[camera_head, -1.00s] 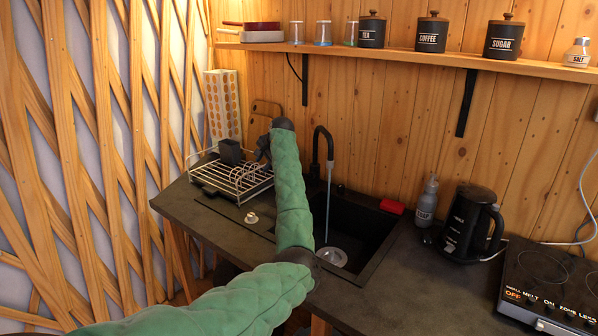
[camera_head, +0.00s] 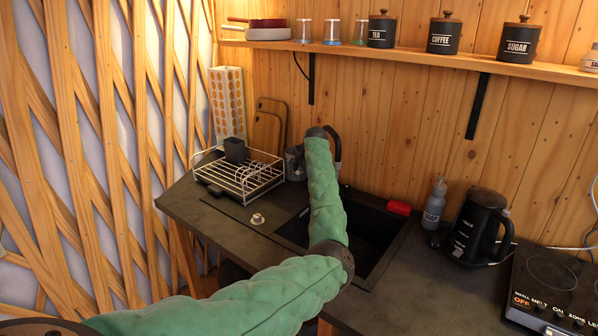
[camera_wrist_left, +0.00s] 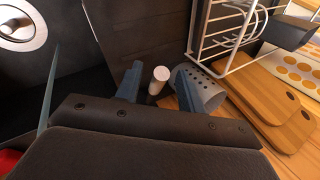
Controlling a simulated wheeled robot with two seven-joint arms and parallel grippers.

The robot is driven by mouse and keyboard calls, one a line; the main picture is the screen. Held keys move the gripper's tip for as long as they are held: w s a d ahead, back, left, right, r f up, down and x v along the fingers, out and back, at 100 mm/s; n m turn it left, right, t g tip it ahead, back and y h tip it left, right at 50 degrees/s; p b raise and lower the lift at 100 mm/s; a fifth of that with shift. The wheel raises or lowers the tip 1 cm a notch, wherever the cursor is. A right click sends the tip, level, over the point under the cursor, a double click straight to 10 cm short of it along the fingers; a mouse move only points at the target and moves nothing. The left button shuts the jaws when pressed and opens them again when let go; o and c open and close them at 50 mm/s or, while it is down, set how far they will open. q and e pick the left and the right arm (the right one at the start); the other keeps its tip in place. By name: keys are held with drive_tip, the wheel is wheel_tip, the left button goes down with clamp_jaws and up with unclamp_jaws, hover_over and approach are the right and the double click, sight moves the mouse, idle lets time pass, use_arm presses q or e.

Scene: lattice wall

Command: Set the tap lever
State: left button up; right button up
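The black tap (camera_head: 335,143) stands at the back of the sink (camera_head: 372,225), mostly hidden behind my left arm in the head view. In the left wrist view my left gripper (camera_wrist_left: 158,67) is open. A short pale rod with a round end (camera_wrist_left: 159,80) lies between its fingers, with gaps on both sides. It may be the tap lever; I cannot tell for sure. In the head view the gripper's fingers are hidden behind my wrist. A thin bluish streak (camera_wrist_left: 48,90), perhaps running water, shows left of the gripper in the wrist view. My right gripper is out of view.
A grey perforated holder (camera_wrist_left: 205,92) is close beside the right finger. The dish rack (camera_head: 240,180) stands left of the tap, with wooden boards (camera_head: 267,130) behind. A red item (camera_head: 399,207), a bottle (camera_head: 434,205) and a kettle (camera_head: 473,228) are to the right.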

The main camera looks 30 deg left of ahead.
use_arm(q)
drive_tip(key=shift+w+a+f, duration=0.1)
drive_tip(key=shift+a+f, duration=0.2)
drive_tip(key=shift+f, duration=0.35)
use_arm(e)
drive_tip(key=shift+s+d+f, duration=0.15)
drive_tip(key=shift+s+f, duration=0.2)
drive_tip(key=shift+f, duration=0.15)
use_arm(q)
clamp_jaws()
drive_tip(key=shift+s+f+t, duration=0.4)
drive_tip(key=shift+f+t, duration=0.1)
drive_tip(key=shift+f, duration=0.3)
drive_tip(key=f+t, duration=0.1)
drive_tip(key=s+f+t+b, duration=0.1)
drive_tip(key=f, duration=0.1)
drive_tip(key=shift+a+f+n, duration=0.1)
drive_tip(key=shift+n, duration=0.3)
drive_tip(key=shift+f+t, duration=0.5)
drive_tip(key=shift+t, duration=0.2)
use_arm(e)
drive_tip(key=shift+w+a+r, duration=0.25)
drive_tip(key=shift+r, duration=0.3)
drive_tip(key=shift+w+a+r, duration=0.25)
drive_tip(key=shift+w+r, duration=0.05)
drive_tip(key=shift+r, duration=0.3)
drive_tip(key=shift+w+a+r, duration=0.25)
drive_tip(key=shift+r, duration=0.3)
